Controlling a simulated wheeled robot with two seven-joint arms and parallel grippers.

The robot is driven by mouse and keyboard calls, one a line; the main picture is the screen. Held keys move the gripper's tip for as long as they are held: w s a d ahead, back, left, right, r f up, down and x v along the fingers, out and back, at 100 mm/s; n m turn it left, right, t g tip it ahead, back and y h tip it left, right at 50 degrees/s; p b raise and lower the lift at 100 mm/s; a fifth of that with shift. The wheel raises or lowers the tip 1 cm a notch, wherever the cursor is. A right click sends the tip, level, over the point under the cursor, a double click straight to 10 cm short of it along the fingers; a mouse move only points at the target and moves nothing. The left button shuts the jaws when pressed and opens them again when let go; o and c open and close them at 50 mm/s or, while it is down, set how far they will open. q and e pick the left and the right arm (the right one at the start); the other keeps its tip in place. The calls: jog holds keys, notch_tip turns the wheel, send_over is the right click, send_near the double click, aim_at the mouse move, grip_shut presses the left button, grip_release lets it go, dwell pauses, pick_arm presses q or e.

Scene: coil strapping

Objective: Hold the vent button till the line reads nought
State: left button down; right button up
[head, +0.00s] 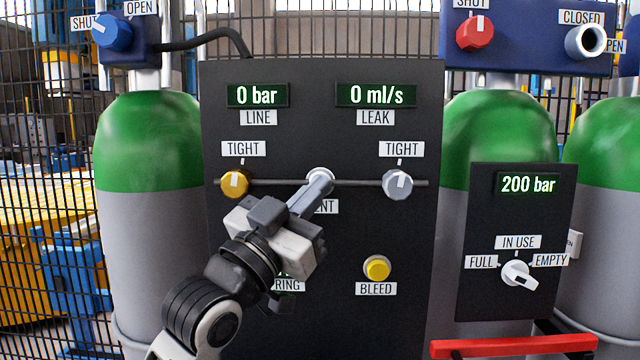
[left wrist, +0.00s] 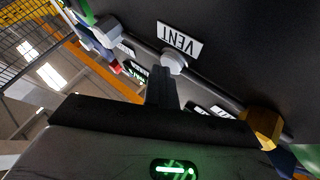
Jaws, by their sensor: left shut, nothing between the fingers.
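The black panel (head: 405,225) carries a LINE display (head: 257,95) reading 0 bar and a LEAK display (head: 375,95) reading 0 ml/s. The vent button (head: 319,173) is a pale round cap at the panel's middle, with its label partly hidden by my gripper. It also shows in the left wrist view (left wrist: 174,62), beside the VENT label. My left gripper (head: 323,182) is shut and empty, its fingertips at the button. In the left wrist view the fingertips (left wrist: 162,72) overlap the button's edge; I cannot tell how far it is pressed. My right gripper is not in view.
A brass knob (head: 235,183) and a grey knob (head: 397,184), both at TIGHT, flank the button along a thin pipe. A yellow BLEED button (head: 377,268) sits lower right. Green-topped cylinders (head: 148,150) stand beside the panel. A smaller panel (head: 480,220) reads 200 bar.

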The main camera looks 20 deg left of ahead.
pick_arm(q)
jog(key=shift+s+d+f, duration=0.1)
jog(key=shift+s+d, duration=0.1)
jog(key=shift+s, duration=0.6)
jog(key=shift+s+p, duration=0.1)
jog(key=shift+p, duration=0.2)
jog(key=s, duration=0.2)
jog(key=s+d+p, duration=0.1)
jog(key=s, duration=0.1)
jog(key=shift+s+d, duration=0.2)
jog(key=shift+s, duration=0.15)
